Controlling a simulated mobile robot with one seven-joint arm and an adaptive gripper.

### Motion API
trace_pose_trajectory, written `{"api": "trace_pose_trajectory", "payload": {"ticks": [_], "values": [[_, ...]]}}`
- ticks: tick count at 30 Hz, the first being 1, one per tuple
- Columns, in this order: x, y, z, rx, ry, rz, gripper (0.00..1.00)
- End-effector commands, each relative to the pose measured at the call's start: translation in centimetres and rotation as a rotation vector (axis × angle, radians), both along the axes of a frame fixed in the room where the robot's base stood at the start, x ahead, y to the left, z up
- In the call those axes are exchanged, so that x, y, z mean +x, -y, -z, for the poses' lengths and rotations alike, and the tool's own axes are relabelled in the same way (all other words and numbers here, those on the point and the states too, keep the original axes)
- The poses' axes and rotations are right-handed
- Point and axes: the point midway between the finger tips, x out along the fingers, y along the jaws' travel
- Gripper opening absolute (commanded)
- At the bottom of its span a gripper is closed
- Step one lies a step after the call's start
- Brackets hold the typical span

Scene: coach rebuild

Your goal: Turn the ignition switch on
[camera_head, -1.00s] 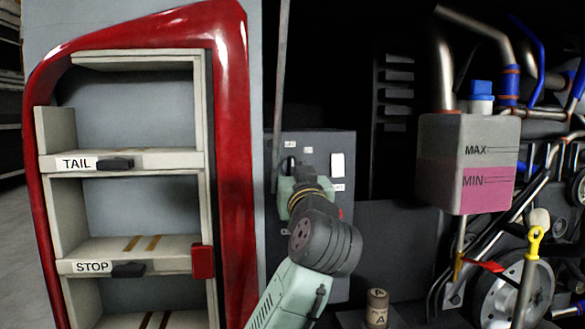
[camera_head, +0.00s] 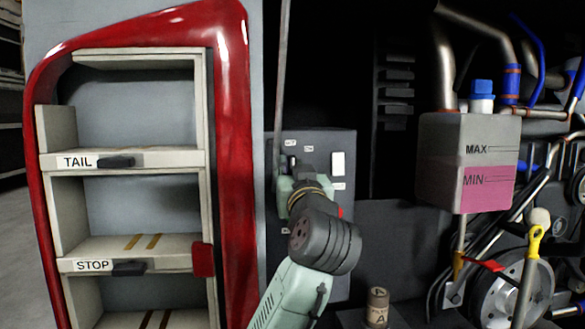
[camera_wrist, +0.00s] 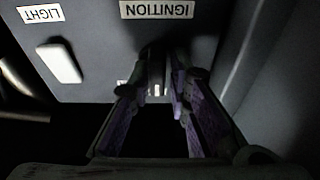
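The IGNITION label (camera_wrist: 157,9) is on the grey switch panel and reads upside down in the wrist view. A dark, poorly lit shape that looks like the ignition switch (camera_wrist: 153,56) is just below it in the picture. My gripper (camera_wrist: 160,88) has its two purple-padded fingers apart, one on each side of this shape. I cannot tell whether they touch it, and its setting is not readable. In the head view my gripper (camera_head: 297,168) is in front of the grey switch panel (camera_head: 342,140), and my arm hides the switch and fingertips.
A white LIGHT switch (camera_wrist: 59,60) is beside the ignition area, under the LIGHT label (camera_wrist: 41,14). A red-framed shelf (camera_head: 232,150) stands left of the panel. A fluid tank (camera_head: 440,150), pipes and wheels are at the right. A small cylinder (camera_head: 377,308) stands low in front.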

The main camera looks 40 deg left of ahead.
Motion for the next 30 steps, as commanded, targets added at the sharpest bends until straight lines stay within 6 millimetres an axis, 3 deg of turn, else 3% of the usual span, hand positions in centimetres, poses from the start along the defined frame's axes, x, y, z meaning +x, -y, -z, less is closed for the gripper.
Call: {"api": "trace_pose_trajectory", "payload": {"ticks": [5,13,24,30], "values": [[0.20,0.17,-0.01,0.002,-0.001,0.005,0.00],[0.17,0.12,-0.02,0.013,-0.015,0.004,0.00],[0.02,-0.01,-0.17,0.305,-0.360,0.004,0.00],[0.07,0.01,-0.04,0.344,-0.405,0.004,0.00]]}}
